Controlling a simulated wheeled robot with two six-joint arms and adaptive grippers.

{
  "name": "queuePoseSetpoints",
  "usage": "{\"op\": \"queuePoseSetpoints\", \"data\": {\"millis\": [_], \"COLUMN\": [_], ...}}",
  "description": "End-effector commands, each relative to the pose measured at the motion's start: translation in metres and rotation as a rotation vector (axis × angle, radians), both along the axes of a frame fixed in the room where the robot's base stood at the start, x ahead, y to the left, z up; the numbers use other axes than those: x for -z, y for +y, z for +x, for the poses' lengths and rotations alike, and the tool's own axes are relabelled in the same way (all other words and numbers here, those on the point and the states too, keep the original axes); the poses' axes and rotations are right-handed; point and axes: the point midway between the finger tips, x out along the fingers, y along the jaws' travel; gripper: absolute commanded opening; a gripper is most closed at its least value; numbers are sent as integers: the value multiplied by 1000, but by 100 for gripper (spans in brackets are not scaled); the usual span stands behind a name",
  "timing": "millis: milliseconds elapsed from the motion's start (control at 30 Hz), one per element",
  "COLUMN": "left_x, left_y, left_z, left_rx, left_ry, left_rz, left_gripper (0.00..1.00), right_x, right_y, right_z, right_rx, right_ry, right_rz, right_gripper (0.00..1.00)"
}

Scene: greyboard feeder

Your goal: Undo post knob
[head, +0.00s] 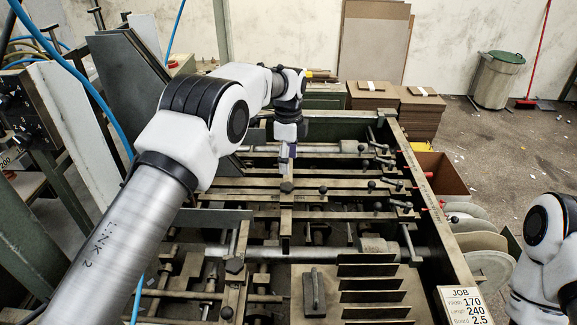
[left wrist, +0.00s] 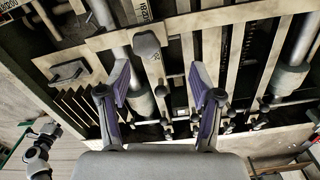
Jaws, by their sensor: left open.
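In the left wrist view the knob (left wrist: 148,45) shows large, above and between the fingertips.
The feeder frame (head: 433,215) carries crossing bars, shafts and several small black ball levers (head: 388,162). A handled block (head: 314,290) and slanted plates (head: 372,283) lie in front. Greyboard stacks (head: 420,112) stand behind.

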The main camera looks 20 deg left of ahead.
Motion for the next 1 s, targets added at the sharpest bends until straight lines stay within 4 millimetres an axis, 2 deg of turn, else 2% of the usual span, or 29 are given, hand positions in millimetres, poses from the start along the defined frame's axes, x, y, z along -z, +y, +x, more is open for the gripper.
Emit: {"op": "queuePoseSetpoints", "data": {"millis": [200, 400, 667, 700, 867, 1000], "left_x": [34, 66, 74, 74, 74, 75], "left_y": [0, 0, 0, 0, 0, 0], "left_z": [-2, -2, -2, -2, -2, -3], "left_rx": [0, -1, -1, 0, -1, 0], "left_ry": [5, 3, 1, 1, 2, 4], "left_rz": [0, 0, 0, 0, 0, 0], "left_gripper": [65, 65, 65, 61, 5, 5], "right_x": [-19, -30, -30, -30, -30, -30], "right_y": [0, 0, 0, 0, 0, 0], "right_z": [-1, 0, 0, 0, 0, 0], "right_rx": [1, 1, 0, 1, 1, 1], "right_ry": [3, 2, 1, 2, 2, 2], "right_rz": [0, 0, 0, 0, 0, 0], "right_gripper": [40, 40, 40, 40, 40, 40]}}
